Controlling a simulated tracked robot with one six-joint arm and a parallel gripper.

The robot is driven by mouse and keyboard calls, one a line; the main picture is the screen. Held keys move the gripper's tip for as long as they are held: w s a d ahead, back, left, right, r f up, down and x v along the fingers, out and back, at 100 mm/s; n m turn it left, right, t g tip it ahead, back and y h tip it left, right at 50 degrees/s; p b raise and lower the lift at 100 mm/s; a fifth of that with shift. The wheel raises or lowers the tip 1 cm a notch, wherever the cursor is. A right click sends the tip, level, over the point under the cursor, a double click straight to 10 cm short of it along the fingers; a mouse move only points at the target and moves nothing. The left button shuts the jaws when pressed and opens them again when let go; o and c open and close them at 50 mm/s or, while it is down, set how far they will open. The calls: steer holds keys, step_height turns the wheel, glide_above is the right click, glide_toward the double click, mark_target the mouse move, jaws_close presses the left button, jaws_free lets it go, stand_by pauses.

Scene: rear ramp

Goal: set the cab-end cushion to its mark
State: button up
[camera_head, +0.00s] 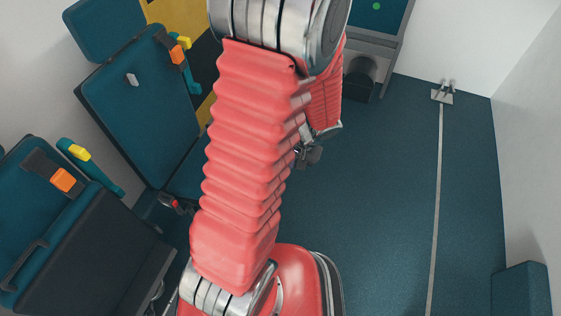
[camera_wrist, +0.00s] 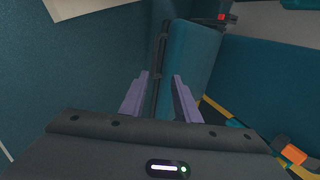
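My gripper (camera_wrist: 160,96) shows in the wrist view with its two purple fingers apart. A teal padded piece (camera_wrist: 188,60) with a dark edge lies in front of and partly between the fingers; I cannot tell whether they touch it. In the head view my gripper (camera_head: 309,155) is small and partly hidden behind my red arm. The far seat (camera_head: 140,112) has a teal back, and part of its teal seat cushion (camera_head: 188,178) shows beside my arm. I cannot tell which cushion is the cab-end one. No mark for it is clearly visible.
A nearer seat (camera_head: 75,245) with an orange buckle (camera_head: 63,180) stands at lower left. A pale floor rail (camera_head: 436,200) runs to a metal fitting (camera_head: 442,96). A teal block (camera_head: 520,290) stands at lower right. The blue floor (camera_head: 375,210) between is clear.

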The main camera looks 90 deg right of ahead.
steer(key=shift+c, duration=0.2)
steer(key=shift+w, duration=0.45)
steer(key=c, duration=0.3)
steer(key=w+n, duration=0.1)
steer(key=w, duration=0.3)
steer(key=w+f+n+y, duration=0.1)
steer(key=w, duration=0.4)
steer(key=w+d+f+n, duration=0.1)
steer(key=w, duration=0.4)
steer(key=shift+f+y, duration=0.1)
steer(key=shift+y, duration=0.2)
jaws_close()
steer(key=w+d+f+g+h, duration=0.3)
steer(key=w+f+g+h, duration=0.15)
steer(key=w, duration=0.45)
steer(key=s+d+r+m+g, duration=0.1)
steer(key=s+r+g, duration=0.2)
steer(key=s+g, duration=0.3)
steer(key=s, duration=0.4)
steer(key=shift+s+d+r+m+g, duration=0.15)
steer(key=shift+s+r+m+g, duration=0.1)
steer(key=shift+r+m+g, duration=0.1)
steer(key=shift+f, duration=0.1)
